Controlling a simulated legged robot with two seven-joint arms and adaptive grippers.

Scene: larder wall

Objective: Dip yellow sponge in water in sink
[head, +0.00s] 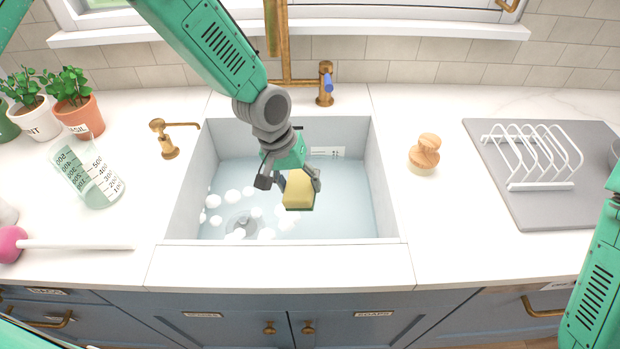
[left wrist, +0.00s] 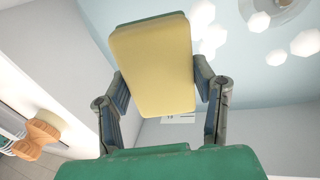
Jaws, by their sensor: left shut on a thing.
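The yellow sponge (head: 299,188) has a dark green layer on its lower side. My left gripper (head: 287,184) is shut on it, over the basin of the white sink (head: 275,262). In the left wrist view the sponge (left wrist: 155,65) sits between the two fingers of the left gripper (left wrist: 158,88). Pale blue water (head: 345,205) with white foam blobs covers the sink bottom. I cannot tell whether the sponge touches the water. My right gripper is not in view; only part of my right arm shows at the right edge.
A brass tap (head: 325,85) stands behind the sink and a brass soap dispenser (head: 168,140) to its left. A wooden brush (head: 424,153) stands right of the sink, near a white dish rack (head: 540,160). A measuring jug (head: 88,175) and potted plants are at left.

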